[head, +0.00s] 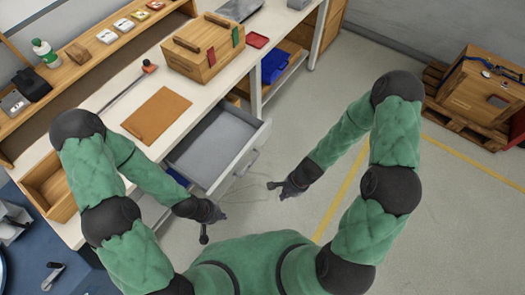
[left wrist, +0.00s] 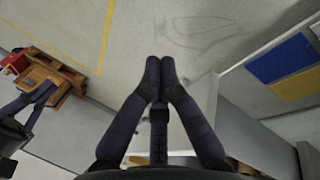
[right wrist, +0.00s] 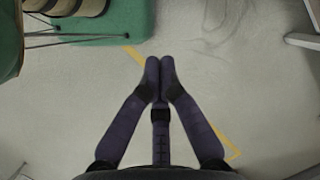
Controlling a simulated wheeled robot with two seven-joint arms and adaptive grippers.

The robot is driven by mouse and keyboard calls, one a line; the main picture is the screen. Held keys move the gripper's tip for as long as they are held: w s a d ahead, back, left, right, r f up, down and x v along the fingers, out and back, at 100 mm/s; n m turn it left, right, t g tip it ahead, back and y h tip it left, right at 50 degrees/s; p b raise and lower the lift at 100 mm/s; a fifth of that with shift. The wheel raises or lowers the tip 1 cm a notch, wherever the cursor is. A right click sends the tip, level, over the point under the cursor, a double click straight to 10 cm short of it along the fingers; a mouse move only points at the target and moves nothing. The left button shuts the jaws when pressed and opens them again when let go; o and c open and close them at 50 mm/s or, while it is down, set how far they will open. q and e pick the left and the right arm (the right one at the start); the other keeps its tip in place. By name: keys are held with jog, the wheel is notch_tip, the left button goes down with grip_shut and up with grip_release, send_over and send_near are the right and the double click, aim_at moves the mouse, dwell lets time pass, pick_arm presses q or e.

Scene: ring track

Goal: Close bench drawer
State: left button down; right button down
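The bench drawer (head: 212,150), a grey tray with a pale front, stands pulled out from the white-topped bench (head: 105,92) in the head view. Its inside looks empty. Its front bears a bar handle (head: 241,172). My left gripper (head: 221,215) is just beyond the drawer's near front corner, apart from the handle. Its fingertips meet in the left wrist view (left wrist: 160,68), with nothing between them. A pale panel, likely the drawer front, is beside them. My right gripper (head: 272,185) is over open floor, right of the drawer. Its fingertips meet in the right wrist view (right wrist: 160,68), empty.
The bench top holds a wooden box (head: 203,50), a brown mat (head: 156,115) and a red tray (head: 257,40). A blue bin (head: 275,66) sits on a shelf below. A crate on a pallet (head: 483,88) stands far right. The floor between is clear.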

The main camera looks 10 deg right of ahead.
jog(key=w+d+m+t+y+b, duration=0.2)
jog(key=w+m+t+b, duration=0.15)
jog(key=w+m, duration=0.6)
jog(key=m+t+y+b, duration=0.1)
jog(key=m+t+b, duration=0.3)
jog(key=m+b, duration=0.2)
send_near(258, 146)
notch_tip(258, 146, down, 4)
jog(key=shift+w+a+f+b, duration=0.1)
jog(key=shift+w+a+b, duration=0.15)
jog(key=shift+w+a, duration=0.5)
jog(key=shift+w+a+f+b, duration=0.1)
jog(key=shift+w+a+b, duration=0.1)
jog(key=shift+w+a, duration=0.55)
jog(key=shift+w+d, duration=0.2)
